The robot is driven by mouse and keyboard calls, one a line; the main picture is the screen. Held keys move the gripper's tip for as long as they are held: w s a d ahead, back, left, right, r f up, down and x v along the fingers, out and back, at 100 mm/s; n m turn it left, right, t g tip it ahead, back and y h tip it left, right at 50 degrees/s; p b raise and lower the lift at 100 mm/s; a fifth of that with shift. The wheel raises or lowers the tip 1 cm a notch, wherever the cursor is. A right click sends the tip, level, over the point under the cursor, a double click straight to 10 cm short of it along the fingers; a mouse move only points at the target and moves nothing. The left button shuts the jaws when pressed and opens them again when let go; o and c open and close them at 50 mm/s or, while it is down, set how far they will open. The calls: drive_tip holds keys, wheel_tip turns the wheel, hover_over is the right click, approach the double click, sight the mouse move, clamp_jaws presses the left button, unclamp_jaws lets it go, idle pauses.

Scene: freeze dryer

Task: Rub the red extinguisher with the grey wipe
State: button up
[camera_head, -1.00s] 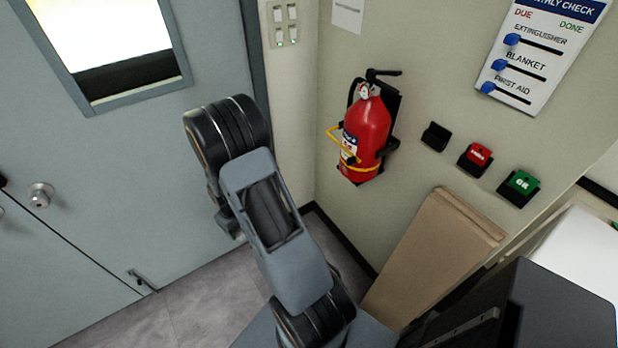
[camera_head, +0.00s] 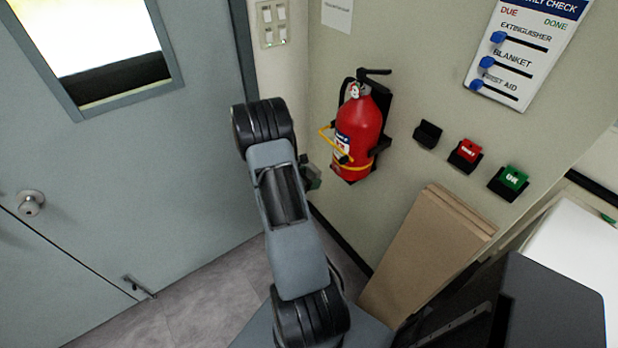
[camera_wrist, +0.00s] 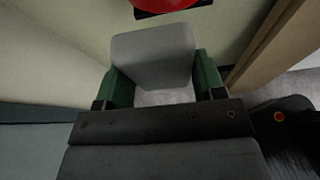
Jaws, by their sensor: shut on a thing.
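The red extinguisher (camera_head: 359,132) hangs upright on the wall in a black bracket, with a yellow strap around its lower part. Its red underside (camera_wrist: 178,3) shows at the top edge of the wrist view. The grey wipe (camera_wrist: 153,55) is a block-like pad between the green fingers of my gripper (camera_wrist: 160,82). My gripper is shut on the wipe. In the head view the gripper (camera_head: 311,176) is mostly hidden behind my arm, left of and slightly below the extinguisher. A gap shows between wipe and extinguisher in the wrist view.
A board with blue sliders (camera_head: 523,52) hangs at upper right. An empty black holder (camera_head: 428,134), a red tag (camera_head: 468,151) and a green tag (camera_head: 514,178) sit right of the extinguisher. Brown panels (camera_head: 425,250) lean below. A grey door (camera_head: 130,180) stands at left.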

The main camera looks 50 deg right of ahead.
sight(334, 165)
drive_tip(key=shift+s+d+r, duration=0.1)
drive_tip(key=shift+s+d, duration=0.05)
drive_tip(key=shift+d, duration=0.45)
drive_tip(key=shift+s+d, duration=0.25)
drive_tip(key=shift+d, duration=0.5)
drive_tip(key=shift+s+d, duration=0.25)
drive_tip(key=shift+d, duration=0.45)
drive_tip(key=shift+s+d, duration=0.25)
drive_tip(key=shift+d, duration=0.5)
drive_tip(key=shift+s+d+b, duration=0.15)
drive_tip(key=shift+d+b, duration=0.1)
drive_tip(key=shift+d, duration=0.25)
drive_tip(key=shift+s+d+b, duration=0.15)
drive_tip(key=shift+d+b, duration=0.05)
drive_tip(key=shift+d, duration=0.3)
drive_tip(key=shift+s+a+b, duration=0.2)
drive_tip(key=shift+s+a, duration=0.05)
drive_tip(key=shift+s, duration=0.35)
drive_tip(key=shift+s+a+b, duration=0.15)
drive_tip(key=shift+s+a, duration=0.1)
drive_tip(key=shift+s, duration=0.4)
drive_tip(key=shift+s+a+b, duration=0.2)
drive_tip(key=shift+s+a, duration=0.05)
drive_tip(key=shift+s, duration=0.35)
drive_tip(key=shift+d, duration=0.1)
drive_tip(key=shift+b, duration=0.3)
